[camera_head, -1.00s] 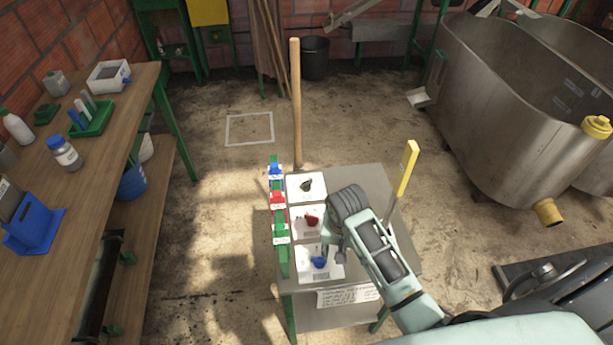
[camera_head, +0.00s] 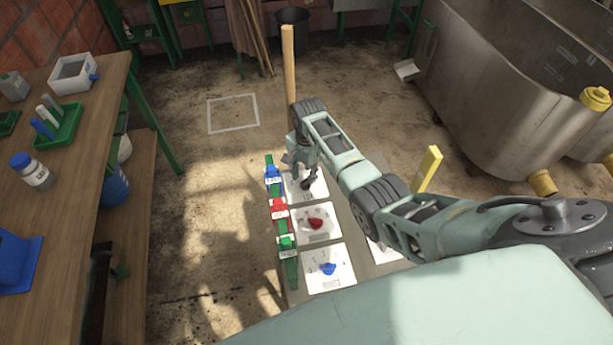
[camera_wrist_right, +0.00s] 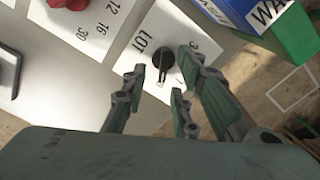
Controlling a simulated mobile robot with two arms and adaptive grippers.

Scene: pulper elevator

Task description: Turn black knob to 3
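The black knob (camera_wrist_right: 163,66) sits on a white plate (camera_wrist_right: 150,28) in the right wrist view. The plate shows "LOT" and digits partly hidden by the fingers. The knob's pale mark points toward the lower edge of that view. My right gripper (camera_wrist_right: 160,80) is open, its fingers on either side of the knob in the picture; contact cannot be made out. In the head view my right gripper (camera_head: 304,165) is over the farthest white plate (camera_head: 318,189) and largely covers the knob there. My left gripper is not in view.
Nearer plates carry a red knob (camera_head: 315,223) and a blue knob (camera_head: 328,268). A rail with blue, red and green labelled blocks (camera_head: 279,209) runs along the left side. A wooden handle (camera_head: 288,65) stands behind. A workbench (camera_head: 85,130) is at left, metal tanks (camera_head: 480,80) at right.

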